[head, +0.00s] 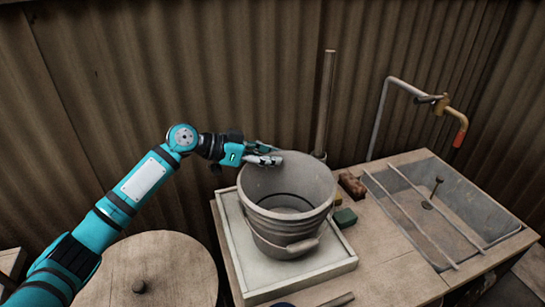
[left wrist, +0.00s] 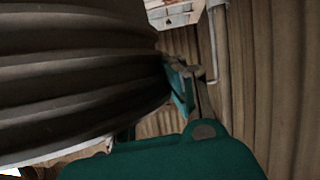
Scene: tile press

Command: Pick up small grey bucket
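The grey bucket (head: 290,229) stands upright with its open top facing up, and it looks empty inside. A handle (head: 303,246) sits on its front side. My left gripper (head: 270,154) is at the bucket's far left rim, with its fingers pointing right along the rim. I cannot tell whether it touches the rim or how wide its fingers are. In the left wrist view, a ribbed curved surface, which looks like the bucket's side (left wrist: 75,75), fills the left, close to the gripper (left wrist: 187,88). My right gripper is out of view.
The bucket stands on a pale square tray (head: 234,250) on a wooden bench. A metal sink (head: 455,215) with bars and a tap (head: 443,107) is at right. A brown block (head: 352,185) and a green block (head: 345,217) lie beside the bucket. A corrugated wall (head: 240,70) stands close behind.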

